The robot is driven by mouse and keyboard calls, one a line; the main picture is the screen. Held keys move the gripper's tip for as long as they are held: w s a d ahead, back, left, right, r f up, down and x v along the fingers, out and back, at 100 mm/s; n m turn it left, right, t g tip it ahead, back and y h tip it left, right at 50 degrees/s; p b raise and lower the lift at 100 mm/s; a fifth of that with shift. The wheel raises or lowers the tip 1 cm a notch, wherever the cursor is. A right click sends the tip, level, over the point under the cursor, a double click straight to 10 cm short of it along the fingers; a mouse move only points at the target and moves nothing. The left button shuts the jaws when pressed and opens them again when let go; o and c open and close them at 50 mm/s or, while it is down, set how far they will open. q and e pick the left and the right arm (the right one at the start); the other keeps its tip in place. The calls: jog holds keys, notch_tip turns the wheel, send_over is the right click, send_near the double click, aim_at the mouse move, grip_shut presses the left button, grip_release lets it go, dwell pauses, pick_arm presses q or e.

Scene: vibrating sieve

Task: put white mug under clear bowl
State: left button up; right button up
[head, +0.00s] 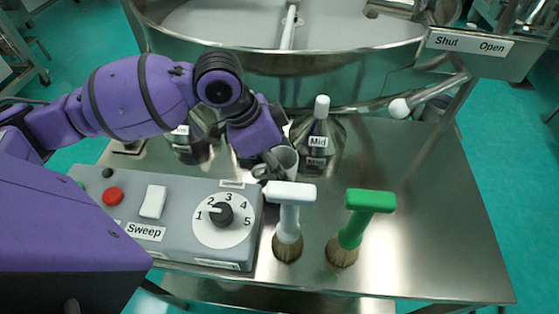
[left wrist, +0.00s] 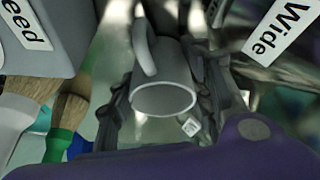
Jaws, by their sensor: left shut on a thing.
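The white mug (head: 285,158) stands out only partly in the head view, behind the control box's right end, with my left gripper (head: 273,160) at it. In the left wrist view, the light grey-looking mug (left wrist: 165,95) sits between the two dark fingers of the gripper (left wrist: 168,108), its rim toward the camera and its handle toward the top. The left gripper is shut on the mug. I cannot tell whether the mug touches the table. I cannot make out a clear bowl in either view. My right gripper is not in view.
A grey control box (head: 180,228), white brush (head: 290,215) and green brush (head: 352,225) are in front. The sieve drum (head: 290,62) is behind. The table's right is clear.

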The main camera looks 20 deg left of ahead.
pick_arm(q)
jog(key=o, duration=0.9)
